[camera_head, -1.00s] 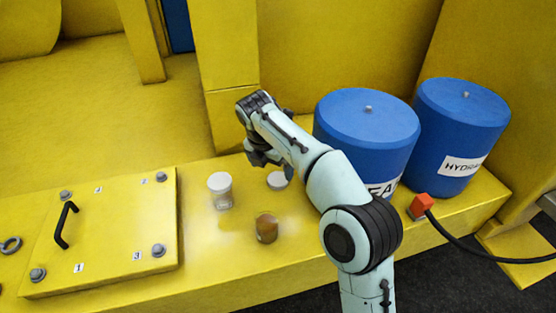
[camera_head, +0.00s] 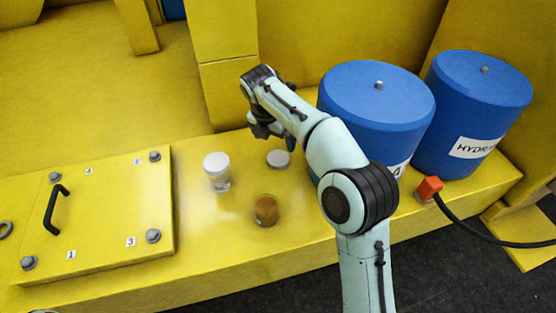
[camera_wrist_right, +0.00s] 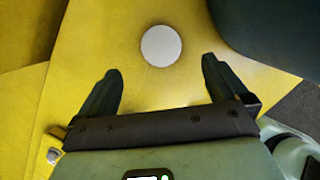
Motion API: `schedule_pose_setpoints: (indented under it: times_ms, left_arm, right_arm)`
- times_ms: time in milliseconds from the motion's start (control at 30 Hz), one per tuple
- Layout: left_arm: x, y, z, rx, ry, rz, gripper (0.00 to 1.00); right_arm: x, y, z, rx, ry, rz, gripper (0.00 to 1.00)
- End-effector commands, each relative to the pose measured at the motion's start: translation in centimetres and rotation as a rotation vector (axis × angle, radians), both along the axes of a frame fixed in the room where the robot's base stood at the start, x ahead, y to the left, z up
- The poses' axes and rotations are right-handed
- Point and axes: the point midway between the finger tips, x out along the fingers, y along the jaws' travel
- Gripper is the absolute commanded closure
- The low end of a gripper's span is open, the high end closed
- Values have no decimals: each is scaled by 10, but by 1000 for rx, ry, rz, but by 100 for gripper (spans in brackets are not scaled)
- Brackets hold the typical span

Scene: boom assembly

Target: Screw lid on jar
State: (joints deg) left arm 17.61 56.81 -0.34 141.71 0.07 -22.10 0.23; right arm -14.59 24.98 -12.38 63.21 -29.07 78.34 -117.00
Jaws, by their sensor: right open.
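A jar with brown contents (camera_head: 266,210) stands on the yellow ledge, its top appearing uncovered. A loose white lid (camera_head: 278,158) lies flat behind it and slightly right. My right gripper (camera_head: 268,130) is just behind the lid in the head view, partly hidden by its own wrist. In the right wrist view, the open fingers (camera_wrist_right: 160,70) point towards a round white lid (camera_wrist_right: 161,46), centred between them and beyond the tips. Nothing is between the fingers. My left gripper is not in view.
A yellow plate with a black handle (camera_head: 55,209) lies further left. Blue drums (camera_head: 376,112) and an orange connector (camera_head: 429,188) with a black cable are at right.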

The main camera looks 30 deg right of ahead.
Motion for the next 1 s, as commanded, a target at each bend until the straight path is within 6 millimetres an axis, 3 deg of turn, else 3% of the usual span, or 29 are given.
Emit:
schedule_pose_setpoints:
  times_ms: [33, 200, 633, 1000]
  left_arm:
    - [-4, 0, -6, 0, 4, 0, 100]
    - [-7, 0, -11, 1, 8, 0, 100]
    - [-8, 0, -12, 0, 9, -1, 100]
    - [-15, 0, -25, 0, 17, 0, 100]
  right_arm:
    - [0, -3, -14, -1, 5, -1, 0]
    - [4, -8, -35, 1, 3, 0, 0]
    - [5, -9, -41, 1, 1, 0, 0]
    - [8, -15, -88, 0, 1, 0, 0]
